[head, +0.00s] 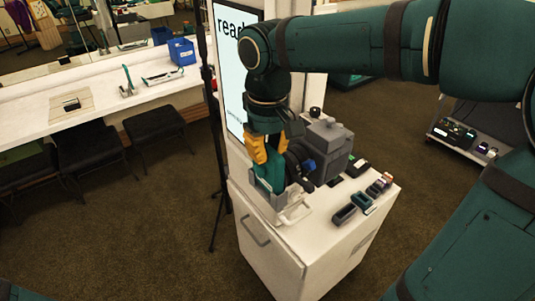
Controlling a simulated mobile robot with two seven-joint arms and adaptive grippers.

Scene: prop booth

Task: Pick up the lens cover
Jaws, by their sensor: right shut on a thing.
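My right gripper (272,176), teal with orange parts, points down over the near left part of the white cabinet's top. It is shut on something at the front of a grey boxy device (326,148). A dark round piece (299,164), which looks like the lens cover, shows beside the fingers, at the device's front. The fingers and wrist hide much of it, and I cannot tell whether it is clear of the device. My left gripper is not in view.
A lit display (233,75) stands behind. A white counter (100,88) with a blue bin (181,51) is at left.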

